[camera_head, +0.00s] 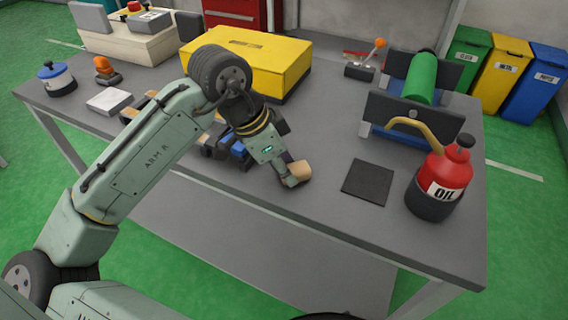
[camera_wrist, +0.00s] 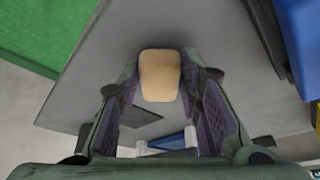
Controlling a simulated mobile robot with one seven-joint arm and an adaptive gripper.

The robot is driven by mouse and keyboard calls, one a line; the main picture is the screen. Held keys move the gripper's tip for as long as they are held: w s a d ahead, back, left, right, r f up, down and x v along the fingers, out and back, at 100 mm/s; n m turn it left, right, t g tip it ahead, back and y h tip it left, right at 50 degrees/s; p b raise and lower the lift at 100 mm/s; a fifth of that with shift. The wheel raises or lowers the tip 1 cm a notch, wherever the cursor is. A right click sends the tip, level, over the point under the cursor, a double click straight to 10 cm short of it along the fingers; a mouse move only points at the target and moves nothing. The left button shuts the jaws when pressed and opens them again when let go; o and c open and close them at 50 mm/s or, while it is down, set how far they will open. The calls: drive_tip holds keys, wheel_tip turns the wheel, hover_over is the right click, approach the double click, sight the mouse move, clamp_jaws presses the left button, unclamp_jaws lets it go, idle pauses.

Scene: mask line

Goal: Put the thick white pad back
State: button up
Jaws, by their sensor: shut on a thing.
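A thick white pad (camera_head: 108,100) lies flat on the left part of the grey table (camera_head: 330,235) in the head view. My gripper (camera_head: 292,177) is low over the table's front middle, shut on a tan block (camera_head: 299,170). In the wrist view the tan block (camera_wrist: 160,72) sits between the fingertips, with the grey table behind it. Whether the block touches the table I cannot tell. A flat dark square (camera_head: 368,183) lies on the table to the right of my gripper.
A red and black oil can (camera_head: 440,184) stands at the front right. A green roller on a dark stand (camera_head: 422,78) is behind it. A yellow box (camera_head: 262,58) stands at the back. Blue and dark blocks (camera_head: 234,150) lie beside my arm. A blue-lidded jar (camera_head: 57,80) stands far left.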

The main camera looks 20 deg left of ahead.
drive_tip(key=shift+f, duration=0.2)
drive_tip(key=o, duration=1)
drive_tip(key=shift+o, duration=0.2)
drive_tip(key=shift+r, duration=0.15)
